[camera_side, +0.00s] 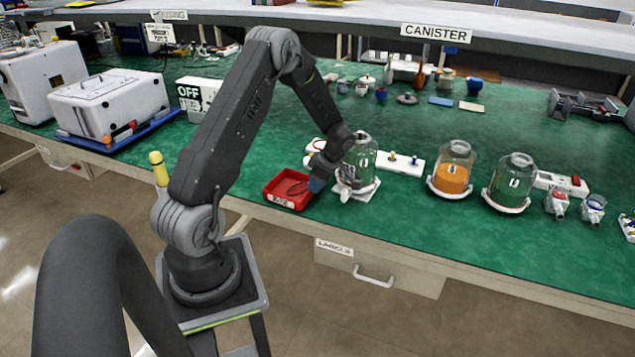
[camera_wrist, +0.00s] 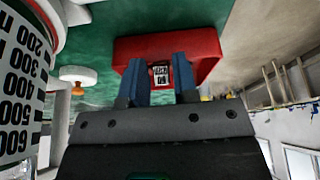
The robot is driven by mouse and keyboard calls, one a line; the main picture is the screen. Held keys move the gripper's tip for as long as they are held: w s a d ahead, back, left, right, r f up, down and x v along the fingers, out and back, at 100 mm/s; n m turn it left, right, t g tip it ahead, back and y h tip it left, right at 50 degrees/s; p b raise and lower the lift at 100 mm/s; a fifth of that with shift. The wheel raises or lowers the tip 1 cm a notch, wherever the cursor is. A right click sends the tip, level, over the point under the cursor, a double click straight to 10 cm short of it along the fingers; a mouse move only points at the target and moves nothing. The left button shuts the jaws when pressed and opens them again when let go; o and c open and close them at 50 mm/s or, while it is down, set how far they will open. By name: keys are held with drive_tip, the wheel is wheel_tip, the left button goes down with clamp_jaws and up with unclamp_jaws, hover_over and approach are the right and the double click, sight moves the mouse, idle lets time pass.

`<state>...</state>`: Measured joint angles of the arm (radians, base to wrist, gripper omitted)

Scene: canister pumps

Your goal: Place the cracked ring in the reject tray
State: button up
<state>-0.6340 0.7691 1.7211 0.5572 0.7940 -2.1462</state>
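The red reject tray (camera_side: 271,196) sits at the bench's front edge, left of a glass canister. It also shows in the wrist view (camera_wrist: 207,45), beyond my fingers, with its printed label between them. My gripper (camera_side: 316,184) points down at the tray's right side, close to its rim; I cannot tell if it touches. In the wrist view my gripper (camera_wrist: 161,78) has its two blue fingers apart, with nothing seen held between them. A dark curved shape (camera_side: 297,188) shows inside the tray; it is too small to tell if it is the cracked ring.
A glass canister (camera_side: 362,160) on a white base stands right of my gripper, very near; its printed scale (camera_wrist: 20,85) fills the wrist view's left side. An orange-filled canister (camera_side: 453,178) and another green one (camera_side: 512,185) stand farther right. The bench left of the tray is clear.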

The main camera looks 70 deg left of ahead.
drive_tip(key=shift+o, duration=1.2)
drive_tip(key=shift+r, duration=0.15)
drive_tip(key=w+d+r+m+t, duration=0.1)
drive_tip(key=d+r+m, duration=0.2)
drive_tip(key=d+r, duration=0.5)
drive_tip(key=w+d+r+m+t, duration=0.1)
drive_tip(key=w+d+r+m, duration=0.2)
drive_tip(key=r, duration=0.8)
drive_tip(key=s+d+r+m+t+h, duration=0.1)
drive_tip(key=s+d+r+m+t, duration=0.2)
drive_tip(key=s+d+m, duration=0.5)
drive_tip(key=s+d+r+m+t+h, duration=0.2)
drive_tip(key=s+d+r+m, duration=0.3)
drive_tip(key=s+d+m, duration=0.4)
drive_tip(key=d+m+t, duration=0.1)
drive_tip(key=d+m, duration=0.3)
drive_tip(key=shift+t, duration=0.4)
